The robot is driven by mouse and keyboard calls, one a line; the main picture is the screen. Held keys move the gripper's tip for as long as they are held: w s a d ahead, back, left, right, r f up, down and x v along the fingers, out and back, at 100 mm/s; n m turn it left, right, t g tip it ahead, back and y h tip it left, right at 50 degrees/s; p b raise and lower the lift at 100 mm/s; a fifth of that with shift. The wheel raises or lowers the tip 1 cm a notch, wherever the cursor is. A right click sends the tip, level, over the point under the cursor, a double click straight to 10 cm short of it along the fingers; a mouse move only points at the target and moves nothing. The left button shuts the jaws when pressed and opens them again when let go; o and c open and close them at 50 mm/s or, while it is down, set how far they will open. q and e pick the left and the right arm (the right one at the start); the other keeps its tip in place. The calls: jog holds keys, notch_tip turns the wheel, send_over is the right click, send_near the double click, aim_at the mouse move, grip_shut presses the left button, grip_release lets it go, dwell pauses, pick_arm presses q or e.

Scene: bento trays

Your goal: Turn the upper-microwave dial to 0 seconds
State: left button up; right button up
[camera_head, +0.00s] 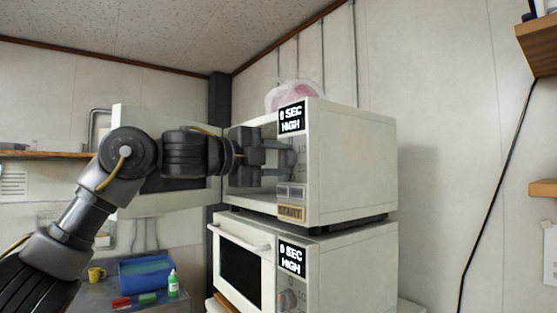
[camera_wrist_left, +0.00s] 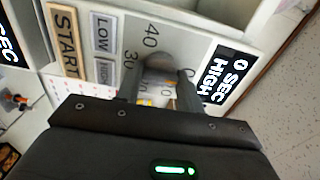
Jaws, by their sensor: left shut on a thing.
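The upper microwave (camera_head: 350,160) is white, and its door (camera_head: 128,185) stands open to the left. Its display (camera_head: 291,118) reads "0 SEC HIGH", and the same display shows in the left wrist view (camera_wrist_left: 221,75). My left gripper (camera_head: 284,159) reaches across the open front to the control panel. In the left wrist view its two fingers (camera_wrist_left: 160,88) are shut on the grey dial (camera_wrist_left: 158,66), one on each side. The fingers partly hide the dial and its numbers; 30 and 40 show beside it. My right gripper is not in view.
A pinkish wrapped item (camera_head: 292,94) sits on top of the upper one. A blue bin (camera_head: 146,274), a yellow mug (camera_head: 96,274) and a green bottle (camera_head: 173,284) stand at lower left.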

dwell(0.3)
pick_arm(q)
jog(key=o, duration=1)
jog(key=shift+s+a+f+b, duration=0.15)
jog(key=shift+s+a+b, duration=0.15)
jog(key=shift+a+b, duration=0.2)
jog(key=b+v, duration=0.4)
jog(key=v, duration=0.5)
jog(key=shift+s+a, duration=0.2)
jog(key=shift+a, duration=0.05)
